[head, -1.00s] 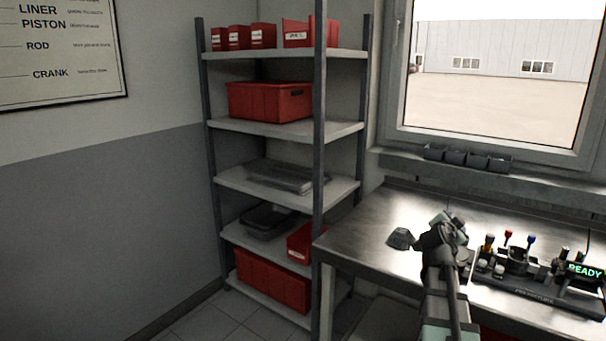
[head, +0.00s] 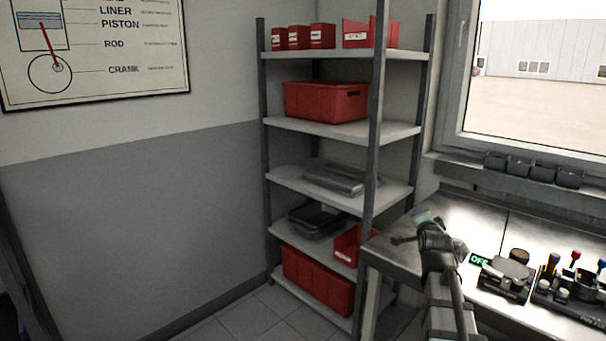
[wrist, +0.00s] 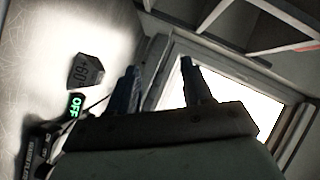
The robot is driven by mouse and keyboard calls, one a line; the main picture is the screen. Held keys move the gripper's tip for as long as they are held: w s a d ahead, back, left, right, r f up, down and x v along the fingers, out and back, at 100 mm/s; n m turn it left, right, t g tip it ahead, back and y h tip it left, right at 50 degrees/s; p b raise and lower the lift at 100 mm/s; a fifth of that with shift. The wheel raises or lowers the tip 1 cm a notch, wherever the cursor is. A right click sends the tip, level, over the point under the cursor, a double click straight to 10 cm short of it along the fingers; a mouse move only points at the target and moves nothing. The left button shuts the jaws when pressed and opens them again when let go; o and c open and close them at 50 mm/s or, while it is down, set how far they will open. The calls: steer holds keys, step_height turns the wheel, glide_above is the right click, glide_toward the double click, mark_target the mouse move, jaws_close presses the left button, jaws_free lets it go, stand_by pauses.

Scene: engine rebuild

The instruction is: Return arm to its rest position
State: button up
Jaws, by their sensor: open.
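My gripper (wrist: 158,85) shows in the wrist view with its two dark fingers well apart and nothing between them. In the head view my arm reaches up from the lower edge over the left end of the metal workbench (head: 390,259). The fingertips are too small to make out clearly there. The gripper is above the bench and apart from the shelf rack (head: 377,150).
A grey block (wrist: 87,72) lies on the bench beside a green "OFF" display (wrist: 75,106). A black fixture (head: 580,300) with coloured knobs stands right. Floor left of the rack (head: 240,318) is clear.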

steer(key=s+a+f+n+g+y, duration=0.1)
steer(key=s+a+f+n+g, duration=0.2)
steer(key=f, duration=0.8)
steer(key=s+a+f+g+y, duration=0.15)
steer(key=a+f, duration=0.25)
steer(key=f, duration=0.7)
steer(key=s+a+f+n+g+y, duration=0.1)
steer(key=s+a+f+n+g, duration=0.2)
steer(key=f, duration=0.8)
steer(key=s+a+f+n+g, duration=0.1)
steer(key=s+a+f+g, duration=0.2)
steer(key=s+f, duration=0.7)
steer(key=s+a+f+n+g, duration=0.2)
steer(key=s+f+g, duration=0.1)
steer(key=s+f, duration=0.55)
steer(key=s+a+f+n+g, duration=0.2)
steer(key=s+f+g, duration=0.1)
steer(key=s+f, duration=0.55)
steer(key=s+f+n+g, duration=0.2)
steer(key=s, duration=0.8)
steer(key=s+a+f+n+g, duration=0.1)
steer(key=s+f+g, duration=0.2)
steer(key=s, duration=0.8)
steer(key=shift+s+a+f+n, duration=0.15)
steer(key=shift+s+a+n, duration=0.05)
steer(key=shift+n, duration=0.2)
